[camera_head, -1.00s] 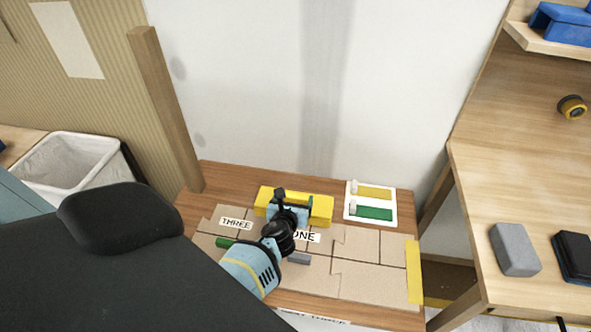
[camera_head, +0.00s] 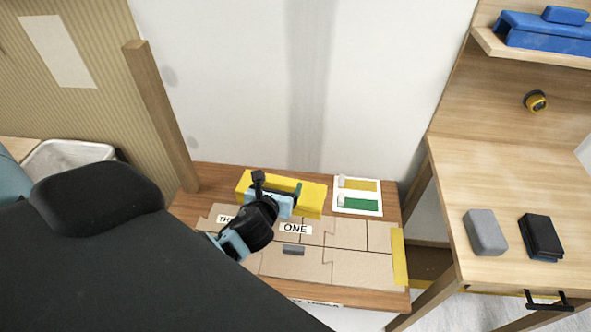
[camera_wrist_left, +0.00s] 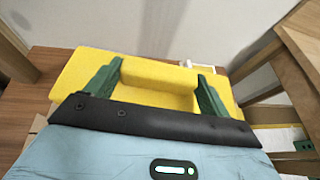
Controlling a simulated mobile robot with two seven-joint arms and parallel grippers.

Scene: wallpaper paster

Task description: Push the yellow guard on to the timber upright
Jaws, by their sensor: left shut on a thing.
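The yellow guard (camera_head: 312,197) is a long block with a hollowed middle, near the back of the low wooden table. My left gripper (camera_head: 275,195) is shut on it. In the left wrist view the guard (camera_wrist_left: 75,75) spans the picture, and the green fingers of the gripper (camera_wrist_left: 155,82) reach onto it. The guard seems slightly above the table; the exact gap is hard to tell. The timber upright (camera_head: 160,112) is a square brown post at the table's back left corner, apart from the guard and to its left. My right gripper is not in view.
Tan panels (camera_head: 345,262) with word labels cover the table, with a small grey block (camera_head: 293,249) on them. A white card (camera_head: 358,196) with yellow and green strips lies right of the guard. The wall (camera_head: 300,90) stands behind. A workbench (camera_head: 500,190) is at right.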

